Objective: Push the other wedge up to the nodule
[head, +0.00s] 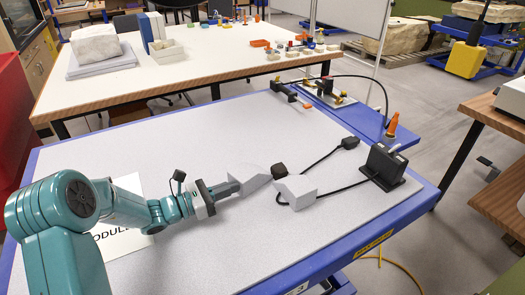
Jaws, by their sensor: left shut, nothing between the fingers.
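The nodule (279,170) is a small dark lump on the grey tabletop. A pale grey wedge (256,178) lies on its left side, between it and my left gripper. A second pale wedge (297,193) lies at the nodule's near right and looks very close to it; I cannot tell whether either wedge touches it. My left gripper (238,188) is shut and empty, low over the table, with its fingertips at or just short of the left wedge's near end. Whether they touch is not clear. My right gripper is not in view.
A black cable with a plug (349,143) loops right of the wedges to a black block (384,167). A white card (126,190) with partly hidden lettering lies under my left arm. The tabletop (200,140) is clear behind and in front.

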